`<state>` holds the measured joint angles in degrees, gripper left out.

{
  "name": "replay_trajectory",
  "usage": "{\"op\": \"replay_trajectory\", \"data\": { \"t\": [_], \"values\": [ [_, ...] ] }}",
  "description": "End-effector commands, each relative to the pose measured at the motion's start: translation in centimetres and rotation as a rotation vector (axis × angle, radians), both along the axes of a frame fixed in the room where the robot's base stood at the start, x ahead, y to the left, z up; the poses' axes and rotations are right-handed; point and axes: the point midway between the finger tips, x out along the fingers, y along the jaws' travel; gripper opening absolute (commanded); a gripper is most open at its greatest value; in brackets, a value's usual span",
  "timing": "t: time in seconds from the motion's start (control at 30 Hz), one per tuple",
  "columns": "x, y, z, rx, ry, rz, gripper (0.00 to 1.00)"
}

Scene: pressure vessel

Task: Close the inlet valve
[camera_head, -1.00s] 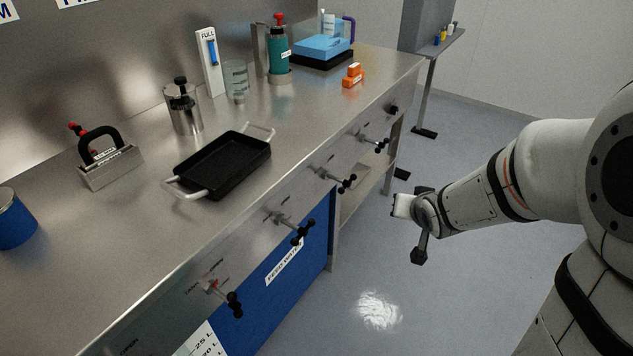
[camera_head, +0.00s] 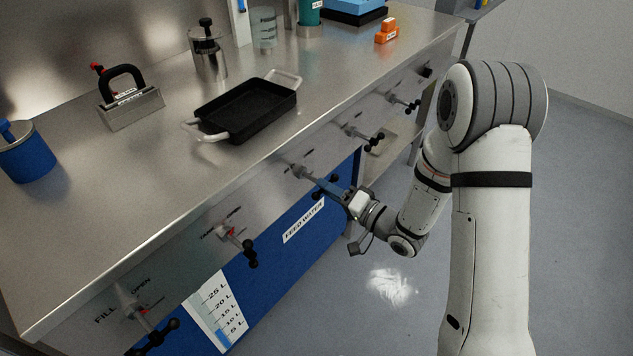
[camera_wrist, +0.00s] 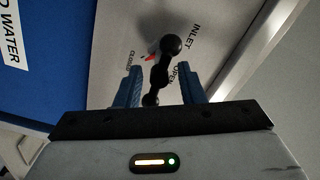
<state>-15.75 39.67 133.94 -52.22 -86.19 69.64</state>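The inlet valve's dark handle (camera_wrist: 160,75), a bar with ball ends, shows in the wrist view in front of a metal panel marked INLET, OPEN and CLOSED. A red mark (camera_wrist: 150,58) shows beside it near the CLOSED label; the handle partly hides that area. My gripper (camera_wrist: 162,77) is open, with one blue finger on each side of the handle and a visible gap to each. In the head view my gripper (camera_head: 322,184) is at the counter's front; its fingers partly cover the valve, whose stem (camera_head: 300,172) shows behind them.
Other valve handles stick out along the front: a tank valve (camera_head: 248,250), a fill valve (camera_head: 150,335) and two farther right (camera_head: 366,138). A black tray (camera_head: 247,108) lies on the steel counter.

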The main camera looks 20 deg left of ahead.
Motion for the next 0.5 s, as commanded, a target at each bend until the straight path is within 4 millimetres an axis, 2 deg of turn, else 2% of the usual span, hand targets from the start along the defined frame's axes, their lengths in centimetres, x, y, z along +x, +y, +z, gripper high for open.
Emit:
{"op": "replay_trajectory", "data": {
  "t": [0.1,0.23,0.5],
  "values": [
    [0.8,2.0,-0.1,0.0,-0.002,0.003,0.35],
    [1.5,3.5,-0.1,-0.002,-0.003,0.001,0.35],
    [2.0,4.6,0.0,-0.002,-0.001,-0.003,0.35]
  ]
}}
